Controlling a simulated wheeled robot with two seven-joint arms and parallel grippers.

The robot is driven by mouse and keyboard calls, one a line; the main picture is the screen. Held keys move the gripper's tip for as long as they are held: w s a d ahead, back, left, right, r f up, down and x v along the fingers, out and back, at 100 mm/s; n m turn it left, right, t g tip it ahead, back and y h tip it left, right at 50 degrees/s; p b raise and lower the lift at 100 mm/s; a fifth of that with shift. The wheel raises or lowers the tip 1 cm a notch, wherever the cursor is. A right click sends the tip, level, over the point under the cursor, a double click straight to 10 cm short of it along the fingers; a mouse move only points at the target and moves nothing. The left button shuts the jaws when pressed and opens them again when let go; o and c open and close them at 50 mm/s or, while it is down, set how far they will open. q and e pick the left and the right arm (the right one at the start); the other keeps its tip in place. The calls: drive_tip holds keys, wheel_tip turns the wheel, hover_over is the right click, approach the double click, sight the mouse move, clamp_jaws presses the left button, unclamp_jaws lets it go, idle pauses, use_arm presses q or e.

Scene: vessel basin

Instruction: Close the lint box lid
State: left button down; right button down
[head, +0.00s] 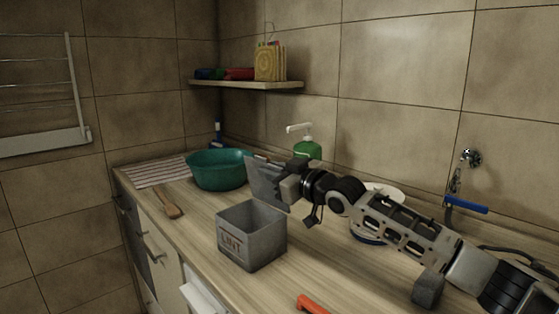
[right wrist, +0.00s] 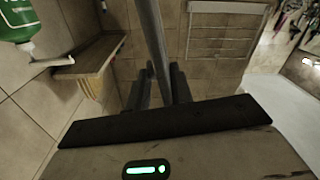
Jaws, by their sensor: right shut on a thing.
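The lint box (head: 252,238) is a grey open-topped box with "LINT" lettering on its front, standing on the wooden counter. Its grey lid (head: 262,182) stands raised and tilted at the back edge of the box, so the box is open. My right gripper (head: 284,186) is shut on the lid from the right. In the right wrist view the dark fingers (right wrist: 158,88) close on both sides of the lid, seen edge-on as a thin grey strip (right wrist: 151,30). The fingertips are partly hidden in the head view. My left gripper does not show.
A teal basin (head: 217,171) and a striped cloth (head: 158,172) lie behind the box, with a wooden brush (head: 169,206) to its left. A green bottle (head: 307,148) stands behind my right arm. An orange-handled object (head: 312,305) lies at the counter's front.

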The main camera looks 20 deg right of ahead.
drive_tip(key=shift+s+a+n, duration=0.2)
drive_tip(key=shift+a+n, duration=0.25)
drive_tip(key=shift+n, duration=0.05)
drive_tip(key=shift+s+a+n+p, duration=0.1)
drive_tip(key=shift+a+n+p, duration=0.15)
drive_tip(key=shift+n+p, duration=0.1)
drive_tip(key=c, duration=1.4)
unclamp_jaws()
drive_tip(key=shift+o, duration=0.2)
drive_tip(key=shift+f, duration=0.1)
